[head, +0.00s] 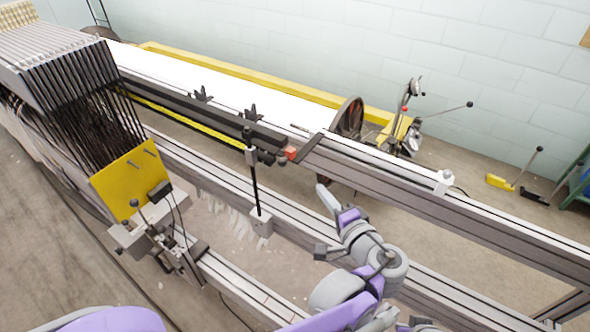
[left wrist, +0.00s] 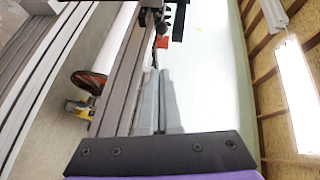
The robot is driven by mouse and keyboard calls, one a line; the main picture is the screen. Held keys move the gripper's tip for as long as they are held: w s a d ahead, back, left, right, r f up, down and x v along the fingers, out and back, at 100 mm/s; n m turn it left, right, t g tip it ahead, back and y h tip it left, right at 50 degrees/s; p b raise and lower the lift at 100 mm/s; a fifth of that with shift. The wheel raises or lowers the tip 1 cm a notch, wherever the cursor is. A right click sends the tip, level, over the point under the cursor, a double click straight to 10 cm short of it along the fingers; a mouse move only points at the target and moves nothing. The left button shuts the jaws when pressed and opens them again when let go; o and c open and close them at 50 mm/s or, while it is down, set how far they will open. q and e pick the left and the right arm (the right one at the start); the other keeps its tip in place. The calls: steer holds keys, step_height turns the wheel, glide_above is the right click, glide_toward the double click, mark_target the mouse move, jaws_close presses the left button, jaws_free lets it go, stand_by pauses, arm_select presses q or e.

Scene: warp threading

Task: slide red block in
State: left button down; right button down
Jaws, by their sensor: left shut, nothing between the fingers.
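The small red block (head: 290,153) sits on the dark rail of the machine, at the end of the black bar. In the left wrist view the red block (left wrist: 161,42) shows just beyond the fingertips, near black fittings. My left gripper (head: 323,190) is in front of the rail, below and to the right of the block. In the left wrist view its grey fingers (left wrist: 159,74) lie together, shut and empty, pointing towards the block. Contact with the block cannot be made out. My right gripper is not in view.
A black upright lever (head: 254,180) stands left of my gripper. A yellow plate (head: 130,180) and dark rods stand further left. The long grey rail (head: 440,210) runs right, with a white bracket (head: 443,181) on it. A wheel (head: 348,117) stands behind.

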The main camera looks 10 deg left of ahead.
arm_select(q)
steer(key=shift+d+r, duration=0.2)
steer(key=shift+d, duration=0.15)
steer(key=shift+w, duration=0.1)
steer(key=p, duration=0.1)
glide_toward(287, 158)
steer(key=w, duration=0.4)
steer(key=shift+a+f, duration=0.35)
steer(key=shift+a, duration=0.35)
steer(key=shift+a+f, duration=0.15)
steer(key=shift+a, duration=0.5)
steer(key=shift+w, duration=0.1)
